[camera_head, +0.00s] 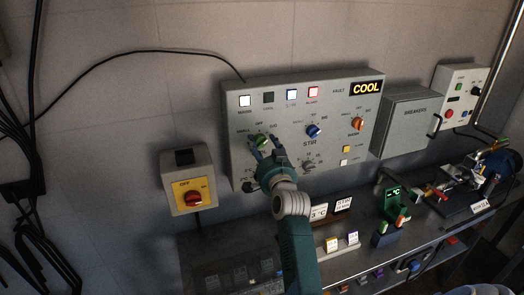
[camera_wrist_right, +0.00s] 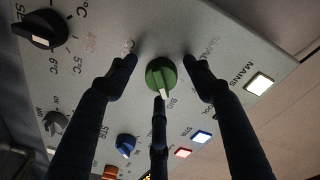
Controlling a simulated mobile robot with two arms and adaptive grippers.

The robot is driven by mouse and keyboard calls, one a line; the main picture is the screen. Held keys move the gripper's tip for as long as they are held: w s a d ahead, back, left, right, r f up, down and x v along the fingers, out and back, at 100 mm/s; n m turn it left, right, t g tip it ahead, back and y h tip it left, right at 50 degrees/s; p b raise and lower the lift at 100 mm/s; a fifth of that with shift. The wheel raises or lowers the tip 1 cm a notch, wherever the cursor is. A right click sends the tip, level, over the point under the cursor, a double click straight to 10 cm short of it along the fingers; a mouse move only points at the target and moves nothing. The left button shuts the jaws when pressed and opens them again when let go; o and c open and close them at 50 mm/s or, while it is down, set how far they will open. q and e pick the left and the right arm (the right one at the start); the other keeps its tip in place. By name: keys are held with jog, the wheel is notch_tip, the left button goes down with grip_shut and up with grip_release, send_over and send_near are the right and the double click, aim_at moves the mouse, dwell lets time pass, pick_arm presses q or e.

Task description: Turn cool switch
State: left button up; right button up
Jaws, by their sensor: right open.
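The grey control panel (camera_head: 330,85) on the wall carries a green knob (camera_head: 262,141), which shows close up in the right wrist view (camera_wrist_right: 161,78). Its pale pointer is directed downward in the wrist view. My right gripper (camera_head: 265,146) is at the panel's lower left, in front of this knob. In the wrist view my right gripper (camera_wrist_right: 159,70) is open, with fingers on both sides of the knob and one below it. Gaps show beside the knob; contact at the lower finger cannot be told. A lit COOL display (camera_head: 367,88) is at the panel's top right. My left gripper is not in view.
A blue STIR knob (camera_head: 313,131) and an orange knob (camera_head: 358,124) are to the right. A black knob (camera_wrist_right: 40,28) is close by. A bench (camera_head: 420,262) stands below.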

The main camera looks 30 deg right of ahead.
jog(key=shift+w, duration=0.15)
jog(key=c, duration=1.1)
jog(key=shift+c, duration=0.2)
jog(key=shift+n, duration=0.4)
jog(key=n, duration=0.3)
jog(key=shift+d+f+n, duration=0.1)
jog(key=shift+f+n, duration=0.05)
jog(key=shift+n, duration=0.25)
jog(key=n+t, duration=0.1)
jog(key=n, duration=0.4)
jog(key=shift+f, duration=0.1)
jog(key=shift+n, duration=0.4)
